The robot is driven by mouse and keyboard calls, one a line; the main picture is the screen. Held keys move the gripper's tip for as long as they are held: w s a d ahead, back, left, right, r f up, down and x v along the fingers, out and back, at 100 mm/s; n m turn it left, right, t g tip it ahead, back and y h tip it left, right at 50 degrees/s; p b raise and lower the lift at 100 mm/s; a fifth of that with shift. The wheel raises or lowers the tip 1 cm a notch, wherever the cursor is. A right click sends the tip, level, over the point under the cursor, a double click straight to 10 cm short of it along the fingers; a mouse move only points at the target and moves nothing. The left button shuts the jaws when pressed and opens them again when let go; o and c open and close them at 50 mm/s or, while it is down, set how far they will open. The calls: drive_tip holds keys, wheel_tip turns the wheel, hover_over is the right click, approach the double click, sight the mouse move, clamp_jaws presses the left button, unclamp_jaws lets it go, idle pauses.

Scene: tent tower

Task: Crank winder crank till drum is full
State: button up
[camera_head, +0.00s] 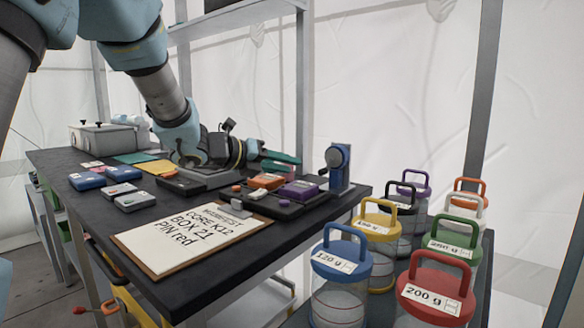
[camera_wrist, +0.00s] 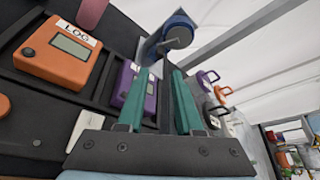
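A blue upright device (camera_head: 340,168) with a round grey face stands at the table's right end, and I take it for the winder. In the wrist view the blue device (camera_wrist: 178,33) shows at the top, beyond my fingertips. A crank handle and the drum's fill cannot be made out clearly. My gripper (camera_head: 290,158) has teal fingers and is above the table, left of the blue device and apart from it in the picture. In the wrist view my gripper (camera_wrist: 160,73) is open, with an empty gap between the fingers.
An orange box marked LOG (camera_wrist: 62,50) and a purple box (camera_head: 299,190) sit in a dark tray below my gripper. A clipboard (camera_head: 190,238) lies at the front. Several lidded jars, one blue (camera_head: 341,262), stand to the right. A grey post (camera_head: 303,80) rises behind.

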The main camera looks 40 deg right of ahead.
drive_tip(key=shift+o, duration=0.8)
drive_tip(key=shift+w+r, duration=0.1)
drive_tip(key=shift+r, duration=0.05)
drive_tip(key=shift+o, duration=0.6)
drive_tip(key=w+d+r+n+t+y+p, duration=0.1)
drive_tip(key=w+d+r+n+t+p, duration=0.1)
drive_tip(key=w+d+r+n+p, duration=0.1)
drive_tip(key=w+r+n+p, duration=0.1)
drive_tip(key=n+p, duration=0.1)
drive_tip(key=p, duration=0.1)
drive_tip(key=shift+w+d+n+t, duration=0.15)
drive_tip(key=shift+d+n+t, duration=0.1)
drive_tip(key=shift+n+t, duration=0.15)
drive_tip(key=n+g+y+p, duration=0.2)
drive_tip(key=n+y+p, duration=0.7)
drive_tip(key=n+p, duration=1.35)
approach(328, 163)
drive_tip(key=f+n, duration=0.1)
drive_tip(key=f, duration=0.2)
drive_tip(key=d+f+p, duration=0.1)
drive_tip(key=f, duration=0.2)
drive_tip(key=f+n, duration=0.1)
drive_tip(key=f, duration=0.2)
drive_tip(key=shift+w+d+n+p, duration=0.2)
drive_tip(key=shift+w+n+p, duration=0.1)
drive_tip(key=shift+w+n, duration=0.1)
clamp_jaws()
